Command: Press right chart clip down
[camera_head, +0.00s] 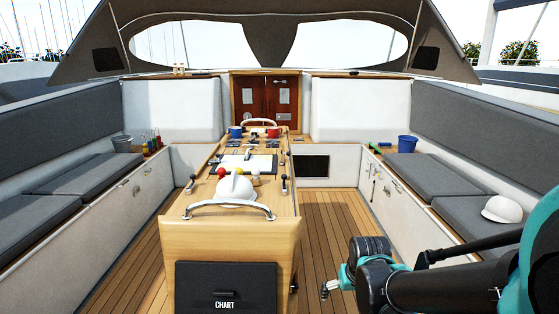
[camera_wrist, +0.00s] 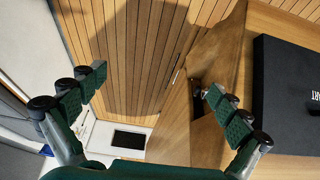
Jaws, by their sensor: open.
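The chart (camera_head: 245,164) lies on top of the wooden cockpit table, a white sheet with dark edges. The small dark fittings around it are too small for me to tell which is the right chart clip. My gripper (camera_head: 334,284) is at the lower right, low beside the table's near right side and well apart from the chart. In the wrist view my gripper (camera_wrist: 157,84) is open with nothing between its fingers. That view shows the deck and the table's wooden side, not the chart.
The table (camera_head: 197,233) has a steel handrail (camera_head: 231,209), a white dome (camera_head: 234,188) and a black CHART pouch (camera_head: 225,289) at its near end. Small levers (camera_head: 284,184) stand along its edges. The deck (camera_head: 330,215) is clear.

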